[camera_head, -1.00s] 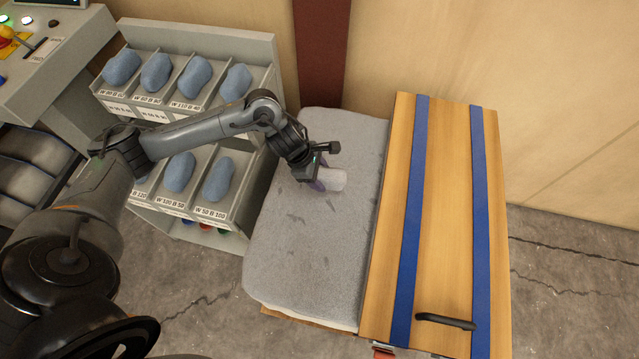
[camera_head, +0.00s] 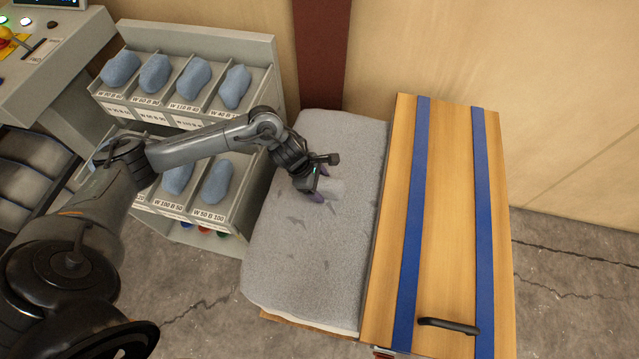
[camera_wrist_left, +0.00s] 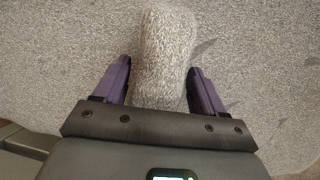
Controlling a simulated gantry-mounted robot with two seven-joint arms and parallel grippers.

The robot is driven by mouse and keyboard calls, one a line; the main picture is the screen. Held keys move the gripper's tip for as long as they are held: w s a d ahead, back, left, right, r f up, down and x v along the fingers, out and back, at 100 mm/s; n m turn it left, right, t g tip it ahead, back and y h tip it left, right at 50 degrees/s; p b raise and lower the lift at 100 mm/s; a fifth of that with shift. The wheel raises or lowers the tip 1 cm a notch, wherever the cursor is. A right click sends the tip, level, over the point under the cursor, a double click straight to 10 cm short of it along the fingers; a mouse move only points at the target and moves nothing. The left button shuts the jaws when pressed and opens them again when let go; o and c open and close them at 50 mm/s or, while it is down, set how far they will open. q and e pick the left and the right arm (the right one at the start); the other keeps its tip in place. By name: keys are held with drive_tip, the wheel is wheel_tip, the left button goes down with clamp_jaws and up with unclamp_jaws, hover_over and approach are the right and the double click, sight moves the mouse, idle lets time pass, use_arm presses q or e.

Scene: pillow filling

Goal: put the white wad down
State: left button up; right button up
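The white wad (camera_head: 333,187) is a short fuzzy roll at the upper middle of the grey pillow (camera_head: 305,250) in the head view. In the wrist view the wad (camera_wrist_left: 166,50) lies lengthwise between the two purple fingers of my left gripper (camera_wrist_left: 160,68). The fingers sit close along both its sides and look closed on it. In the head view my left gripper (camera_head: 318,185) is low over the pillow, partly covering the wad's left end. The wad seems to rest at the pillow's surface; exact contact is hard to tell. My right gripper is out of view.
A wooden board (camera_head: 445,220) with blue straps and a black handle (camera_head: 448,325) adjoins the pillow on the right. A grey rack (camera_head: 205,120) of labelled bins with blue wads stands left, beneath my arm. The pillow's lower part is clear.

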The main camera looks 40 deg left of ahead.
use_arm(q)
drive_tip(key=shift+o, duration=0.6)
